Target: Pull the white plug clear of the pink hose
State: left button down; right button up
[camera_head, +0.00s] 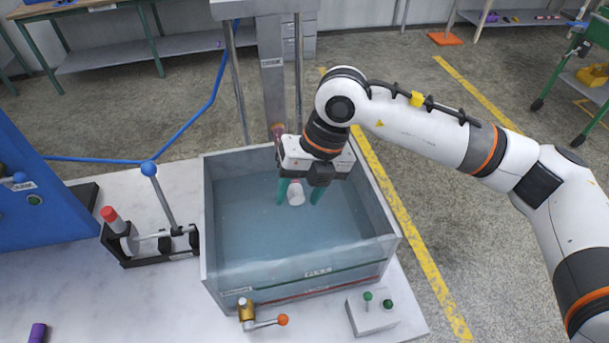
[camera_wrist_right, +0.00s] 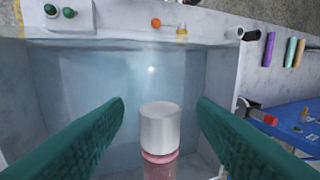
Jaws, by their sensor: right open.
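The white plug (camera_wrist_right: 160,128) sits in the end of the pink hose (camera_wrist_right: 158,165) in the right wrist view. In the head view the plug (camera_head: 296,193) shows between the green fingertips, over the water tank (camera_head: 212,235). My right gripper (camera_head: 299,194) is open, with its fingers (camera_wrist_right: 160,120) on both sides of the plug and apart from it. Most of the pink hose is hidden behind my wrist in the head view; a pinkish bit (camera_head: 277,130) shows above it. My left gripper is in neither view.
The tank's walls surround the space below my gripper. In front stand an orange-knobbed valve (camera_head: 250,316) and a box with green buttons (camera_head: 372,312). A black clamp stand with a red-capped part (camera_head: 112,217) and a blue-knobbed lever (camera_head: 149,169) is at left.

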jog(key=shift+c, duration=0.4)
jog(key=c, duration=1)
jog(key=shift+s+d+b, duration=0.15)
jog(key=shift+s+b, duration=0.25)
jog(key=shift+s, duration=0.35)
jog(key=shift+s, duration=0.2)
jog(key=s, duration=0.2)
jog(key=s+b, duration=0.1)
jog(key=shift+s+d, duration=0.4)
dwell(0.4)
jog(key=shift+s+d+r+p, duration=0.15)
jog(key=shift+s+r+p, duration=0.05)
jog(key=shift+s+r, duration=0.55)
jog(key=shift+s+d+r+p, duration=0.15)
jog(key=shift+s+r, duration=0.55)
jog(key=shift+s, duration=0.05)
